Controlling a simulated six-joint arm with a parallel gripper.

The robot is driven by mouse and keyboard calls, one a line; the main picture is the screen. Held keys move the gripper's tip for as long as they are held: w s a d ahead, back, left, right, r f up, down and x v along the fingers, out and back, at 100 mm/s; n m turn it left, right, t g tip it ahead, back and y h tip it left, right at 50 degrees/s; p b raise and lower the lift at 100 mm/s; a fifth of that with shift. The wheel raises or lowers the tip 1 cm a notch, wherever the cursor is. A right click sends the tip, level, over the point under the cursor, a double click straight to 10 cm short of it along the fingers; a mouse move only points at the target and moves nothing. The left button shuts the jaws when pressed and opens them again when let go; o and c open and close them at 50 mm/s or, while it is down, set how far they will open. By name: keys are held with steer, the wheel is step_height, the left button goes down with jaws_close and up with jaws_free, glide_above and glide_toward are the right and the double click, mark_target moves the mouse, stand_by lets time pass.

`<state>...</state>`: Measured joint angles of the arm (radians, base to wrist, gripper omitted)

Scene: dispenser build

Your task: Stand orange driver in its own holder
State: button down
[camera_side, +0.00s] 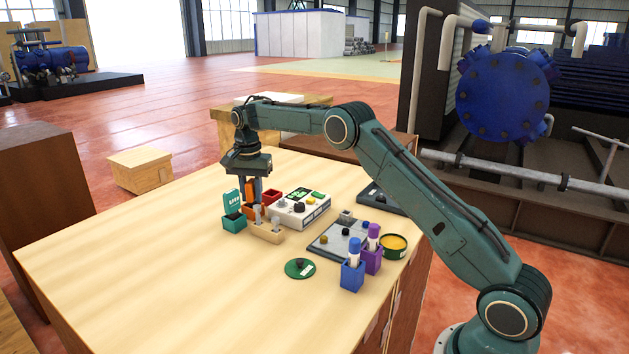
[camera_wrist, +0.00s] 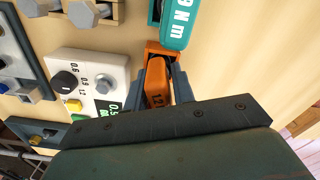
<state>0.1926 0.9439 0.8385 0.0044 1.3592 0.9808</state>
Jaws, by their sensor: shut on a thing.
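In the side view my gripper (camera_side: 252,190) points straight down, shut on the driver (camera_side: 249,187). The orange holder (camera_side: 255,211) is directly below, behind the wooden bolt rack; its rim shows around the driver in the wrist view (camera_wrist: 160,48). The driver's lower end is hidden, so I cannot tell how deep it sits.
A teal driver in its holder (camera_side: 234,221) stands close on the left. A red bin (camera_side: 272,196), a white device (camera_side: 313,212) and a wooden bolt rack (camera_side: 267,233) crowd the right and front. Blue (camera_side: 352,277) and purple (camera_side: 372,261) holders stand further right. The table's left is clear.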

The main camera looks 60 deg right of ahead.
steer(key=c, duration=1.2)
jaws_free()
steer(key=shift+f, duration=0.1)
steer(key=shift+o, duration=0.2)
steer(key=shift+r, duration=3.9)
